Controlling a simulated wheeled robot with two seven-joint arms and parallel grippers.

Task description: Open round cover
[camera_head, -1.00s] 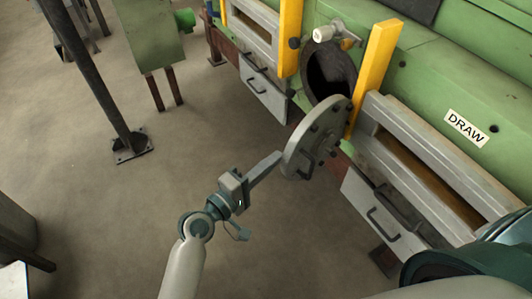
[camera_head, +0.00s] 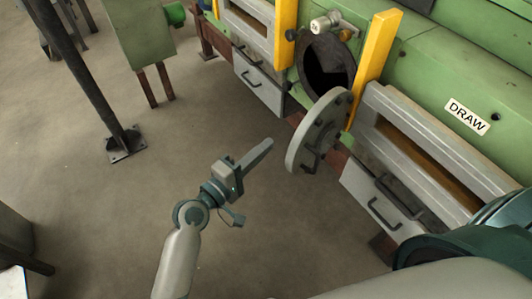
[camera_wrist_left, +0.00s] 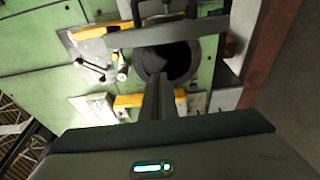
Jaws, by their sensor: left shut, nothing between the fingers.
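The round cover (camera_head: 318,130) is a grey bolted disc, swung out from the furnace wall on its right-hand side. The dark round opening (camera_head: 328,68) behind it is exposed. My left gripper (camera_head: 268,143) is shut and empty, apart from the cover and to its left. In the left wrist view, the gripper's fingers (camera_wrist_left: 157,98) point toward the round opening (camera_wrist_left: 172,62). My right gripper is not in view.
Yellow uprights (camera_head: 375,62) flank the opening. A white cylindrical fitting (camera_head: 322,24) sits above it. Grey drawers with handles (camera_head: 382,200) line the furnace front. A dark post (camera_head: 85,80) stands at left. Floor around my left gripper is clear.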

